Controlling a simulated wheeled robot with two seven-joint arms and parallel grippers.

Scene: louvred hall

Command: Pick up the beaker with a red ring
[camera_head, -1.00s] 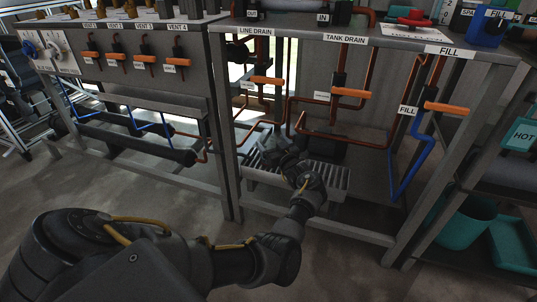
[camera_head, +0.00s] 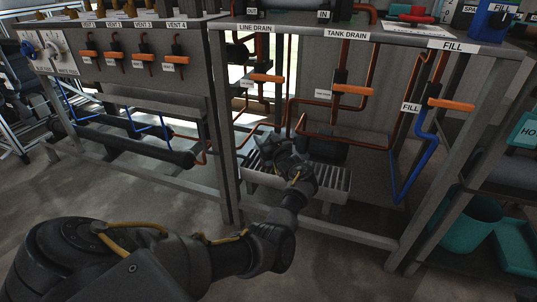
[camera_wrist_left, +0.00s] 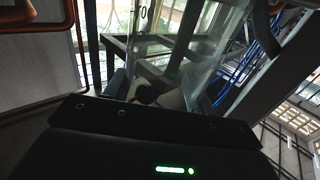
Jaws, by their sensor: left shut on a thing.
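My left gripper (camera_head: 268,142) reaches in over a slatted grey shelf (camera_head: 330,182) under the drain pipes. In the left wrist view the gripper (camera_wrist_left: 163,92) is shut on a clear glass beaker (camera_wrist_left: 170,40) with dark markings on its wall. Much of the beaker shows above the gripper's dark body. I cannot make out a red ring on it in either view. In the head view the beaker is not clear, as the dark hand covers that spot. My right gripper is not in view.
Brown pipes with orange handles (camera_head: 352,90) hang close behind and above the hand. Grey frame legs (camera_head: 226,150) stand left of it. A blue pipe (camera_head: 408,175) is to the right. Teal bins (camera_head: 470,225) stand at the far right. Open floor lies in front.

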